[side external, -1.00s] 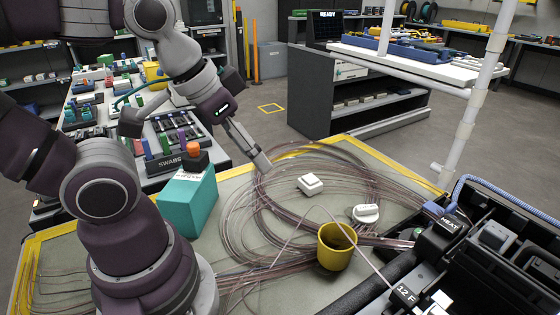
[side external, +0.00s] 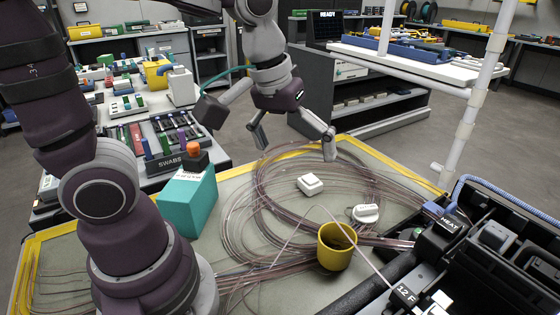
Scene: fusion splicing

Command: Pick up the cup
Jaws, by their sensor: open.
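The yellow cup (side external: 336,247) stands upright on the mat at the lower middle of the side view, with its open top up. My gripper (side external: 295,152) is above the far part of the work mat, up and to the left of the cup and clear of it. Its two fingers are spread wide, with nothing between them.
A coil of thin fibers (side external: 262,215) spreads over the mat around the cup. A small white box (side external: 310,185) and a white round piece (side external: 366,213) lie near it. A teal bottle (side external: 187,204) stands at left. A black case (side external: 500,262) fills the right.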

